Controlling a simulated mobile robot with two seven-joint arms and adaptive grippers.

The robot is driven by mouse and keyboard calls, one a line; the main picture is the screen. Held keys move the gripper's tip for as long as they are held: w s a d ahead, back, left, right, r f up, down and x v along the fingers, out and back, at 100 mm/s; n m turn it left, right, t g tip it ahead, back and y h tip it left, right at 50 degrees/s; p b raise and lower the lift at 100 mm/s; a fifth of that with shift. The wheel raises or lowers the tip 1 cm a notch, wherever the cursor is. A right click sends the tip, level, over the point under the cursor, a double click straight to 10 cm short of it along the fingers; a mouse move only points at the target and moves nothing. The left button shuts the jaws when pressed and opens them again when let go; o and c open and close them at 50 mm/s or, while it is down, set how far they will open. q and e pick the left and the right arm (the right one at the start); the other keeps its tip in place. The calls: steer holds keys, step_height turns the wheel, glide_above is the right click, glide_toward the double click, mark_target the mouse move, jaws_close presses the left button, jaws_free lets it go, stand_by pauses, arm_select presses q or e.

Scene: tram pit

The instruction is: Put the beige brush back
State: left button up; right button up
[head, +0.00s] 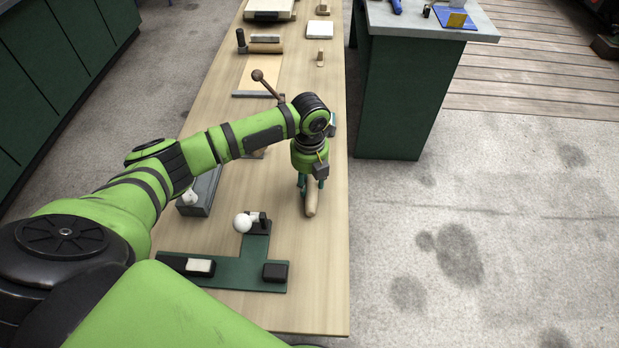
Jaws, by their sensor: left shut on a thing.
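My left gripper (311,182) points down over the right side of the long wooden bench and is shut on a tan, rounded, elongated thing, which I take to be the beige brush (311,203). Its upper part is hidden by the fingers, and no bristles show. I cannot tell whether its lower end touches the bench top. A dark green T-shaped board (232,270) lies to its lower left, apart from it. My right gripper is not in view.
On the board are a pale block (200,266) in a black holder, a black block (275,271) and a white ball (243,222) by a dark holder. A grey box (203,190) stands beyond. The bench's right edge (348,250) is close to the gripper. The front right bench top is clear.

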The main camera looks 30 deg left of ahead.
arm_select(q)
steer(key=shift+f, duration=0.25)
steer(key=o, duration=1.2)
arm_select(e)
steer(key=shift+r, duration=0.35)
